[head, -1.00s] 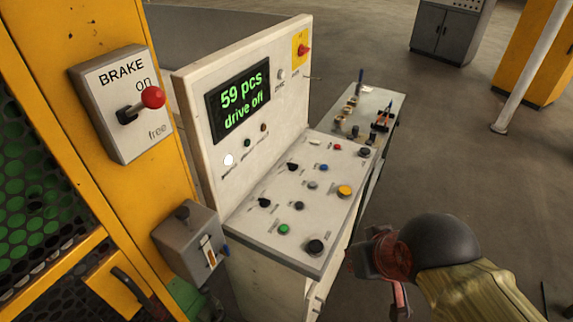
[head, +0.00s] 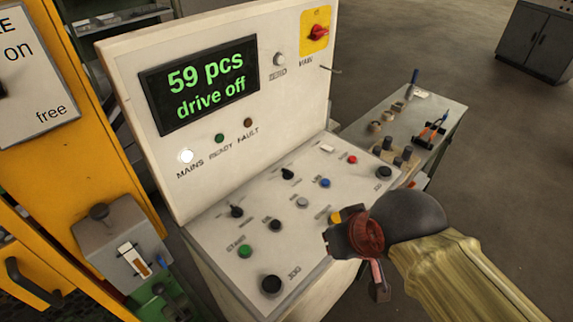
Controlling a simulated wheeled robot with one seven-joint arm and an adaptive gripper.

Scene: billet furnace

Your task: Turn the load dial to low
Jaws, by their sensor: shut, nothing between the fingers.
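The sloping control desk (head: 215,270) carries two dark pointer knobs, one at the left (head: 236,211) and one farther back (head: 288,173). Their small labels are too blurred to read, so I cannot tell which is the load dial. My gripper (head: 338,243) is shut and empty, in front of the desk's right part in the picture. It partly hides a yellow button (head: 336,217). It is apart from both pointer knobs, to their right. Contact with the desk cannot be told.
The upright panel's display (head: 200,85) reads "59 pcs" and "drive off". A red main switch (head: 319,33) is at its top right. Black knobs stand at the desk's front (head: 271,285) and right corner (head: 383,173). A grey box (head: 120,240) is at left. A side table (head: 440,110) stands behind.

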